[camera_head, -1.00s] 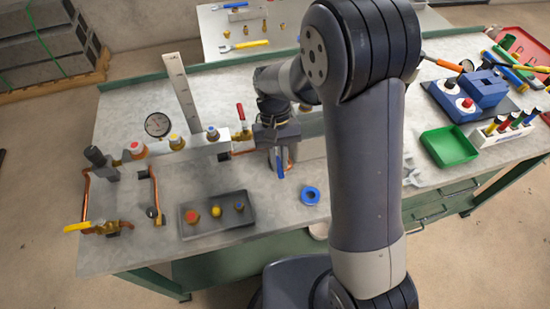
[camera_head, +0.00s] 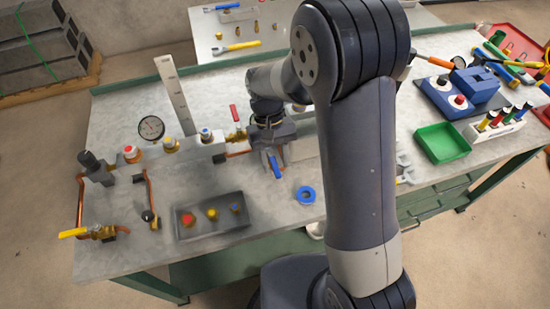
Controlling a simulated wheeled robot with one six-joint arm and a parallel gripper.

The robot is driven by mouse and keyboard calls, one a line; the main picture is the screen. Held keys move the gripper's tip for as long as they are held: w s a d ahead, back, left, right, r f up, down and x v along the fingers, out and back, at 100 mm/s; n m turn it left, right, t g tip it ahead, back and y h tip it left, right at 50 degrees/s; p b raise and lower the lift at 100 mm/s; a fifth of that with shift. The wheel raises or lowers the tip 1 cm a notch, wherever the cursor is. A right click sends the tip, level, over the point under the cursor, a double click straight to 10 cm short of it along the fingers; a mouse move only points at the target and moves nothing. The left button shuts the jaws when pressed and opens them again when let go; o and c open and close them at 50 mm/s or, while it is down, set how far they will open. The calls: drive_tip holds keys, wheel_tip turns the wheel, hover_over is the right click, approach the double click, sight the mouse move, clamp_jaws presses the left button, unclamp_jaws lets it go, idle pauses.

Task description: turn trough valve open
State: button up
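Three coloured valve handles show, and I cannot read which one is marked as the trough valve. A blue handle (camera_head: 274,165) sits right below my gripper (camera_head: 271,147), at the near side of the bench's middle. A red handle (camera_head: 235,115) stands upright just left of my gripper. A yellow handle (camera_head: 73,233) is on a brass valve at the bench's left front. My gripper points down over the blue handle. Its fingers are small and partly hidden, so I cannot tell whether they touch or grip the handle.
A dark tray (camera_head: 211,232) with coloured knobs and a blue ring (camera_head: 306,195) lie on the near bench. A round gauge (camera_head: 151,128) and an upright ruler (camera_head: 174,95) stand behind the grey manifold. A green tray (camera_head: 442,144) is at right. My arm hides the bench's middle.

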sight(271, 153)
drive_tip(key=shift+r, duration=0.1)
drive_tip(key=v, duration=1)
drive_tip(key=shift+w+r+b, duration=0.2)
drive_tip(key=shift+r+b, duration=0.05)
drive_tip(key=shift+b, duration=0.2)
drive_tip(key=p+x, duration=0.1)
drive_tip(key=x, duration=0.9)
drive_tip(key=shift+s+f, duration=0.25)
drive_tip(key=shift+f, duration=0.15)
drive_tip(key=shift+a, duration=0.1)
